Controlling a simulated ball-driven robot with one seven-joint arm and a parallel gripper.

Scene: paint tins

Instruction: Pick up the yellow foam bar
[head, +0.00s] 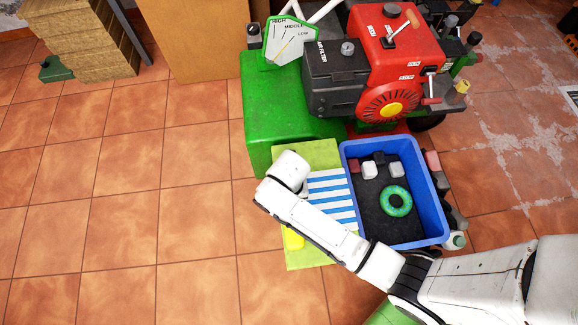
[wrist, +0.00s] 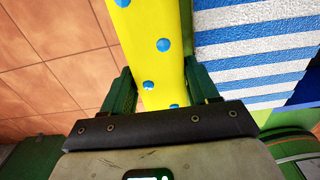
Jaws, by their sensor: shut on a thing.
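The yellow foam bar (wrist: 150,35) with blue dots runs up the wrist view between the dark green fingers of my gripper (wrist: 159,82), which is shut on it. In the head view a small yellow part of the bar (head: 293,239) shows beside my white arm, over the lime-green board. My arm hides the rest of the bar and the gripper there. I cannot tell how far the bar is above the board.
A blue-and-white striped piece (head: 330,183) lies on the lime-green board (head: 303,258). Right of it stands a blue crate (head: 433,190) with a green ring (head: 396,201) and several blocks. A green and red machine (head: 400,50) stands behind. Tiled floor at left is clear.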

